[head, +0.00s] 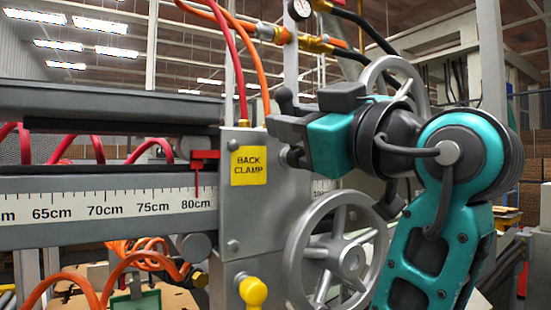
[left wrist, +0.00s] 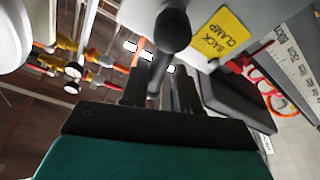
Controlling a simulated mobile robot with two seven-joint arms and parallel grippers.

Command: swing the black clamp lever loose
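The black clamp lever (head: 284,97) stands at the right edge of the grey clamp plate, its rounded knob up. In the left wrist view its knob (left wrist: 173,30) is large and close, and its shaft runs down between my fingers. My left gripper (head: 282,141) reaches the lever from the right in the head view. In the left wrist view the dark fingers of my left gripper (left wrist: 160,88) stand apart on both sides of the shaft, with a narrow gap visible on one side. The lever's lower end is hidden by my gripper. My right gripper is in neither view.
The clamp plate (head: 270,210) carries a yellow "BACK CLAMP" label (head: 249,165). A grey handwheel (head: 337,255) is below my gripper, and another (head: 397,75) is behind it. A yellow knob (head: 253,292) sticks out low. A ruler rail (head: 105,208) runs left. Red and orange hoses hang above.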

